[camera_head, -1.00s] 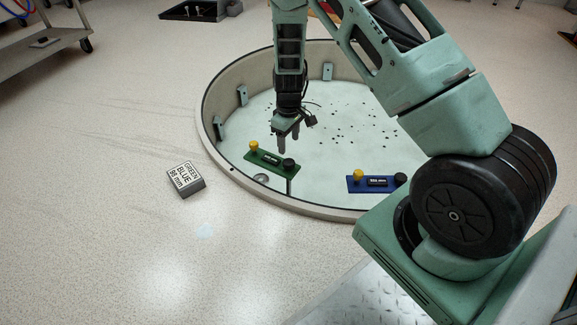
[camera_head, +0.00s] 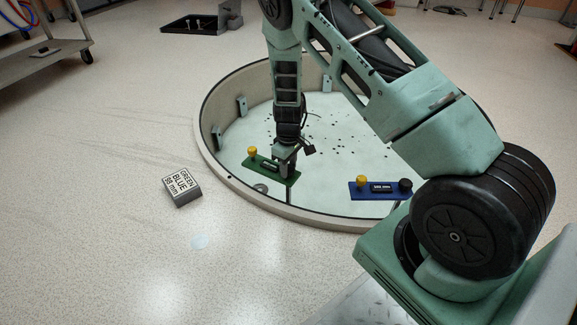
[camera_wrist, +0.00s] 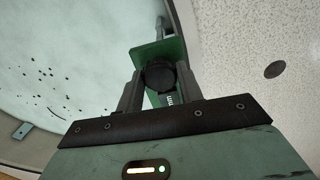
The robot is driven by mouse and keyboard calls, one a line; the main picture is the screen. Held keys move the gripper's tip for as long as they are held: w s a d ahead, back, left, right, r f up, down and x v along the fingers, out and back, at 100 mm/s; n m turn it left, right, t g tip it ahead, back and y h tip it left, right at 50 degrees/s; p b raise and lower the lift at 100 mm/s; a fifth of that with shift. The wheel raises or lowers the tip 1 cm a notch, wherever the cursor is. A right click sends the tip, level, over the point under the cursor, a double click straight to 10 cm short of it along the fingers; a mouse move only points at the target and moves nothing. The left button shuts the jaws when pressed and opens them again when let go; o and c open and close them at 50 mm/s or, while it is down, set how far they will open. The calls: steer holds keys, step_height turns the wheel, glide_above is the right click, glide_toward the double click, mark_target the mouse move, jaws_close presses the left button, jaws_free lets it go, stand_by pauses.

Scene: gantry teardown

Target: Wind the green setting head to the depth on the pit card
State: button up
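The green setting head (camera_head: 262,168) is a green plate at the pit's near-left side, with a yellow knob (camera_head: 252,151) at its left end and a small dark readout too small to read. My gripper (camera_head: 284,168) is down at its right end, hiding the black knob there. In the wrist view the black knob (camera_wrist: 160,76) sits between my two fingers (camera_wrist: 160,82), close to both; whether they press on it is unclear. The pit card (camera_head: 182,184), a dark block with a white label, lies on the floor left of the pit. It reads GREEN, BLUE and what looks like 98 mm.
A blue setting head (camera_head: 381,190) with a yellow and a black knob stands to the right. The pit's raised rim (camera_head: 222,178) surrounds both heads. Black specks dot the pale pit floor. A metal cart (camera_head: 45,50) stands at the upper left.

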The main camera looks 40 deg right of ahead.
steer(key=c, duration=0.3)
steer(key=shift+r+p, duration=0.1)
steer(key=shift+p, duration=0.3)
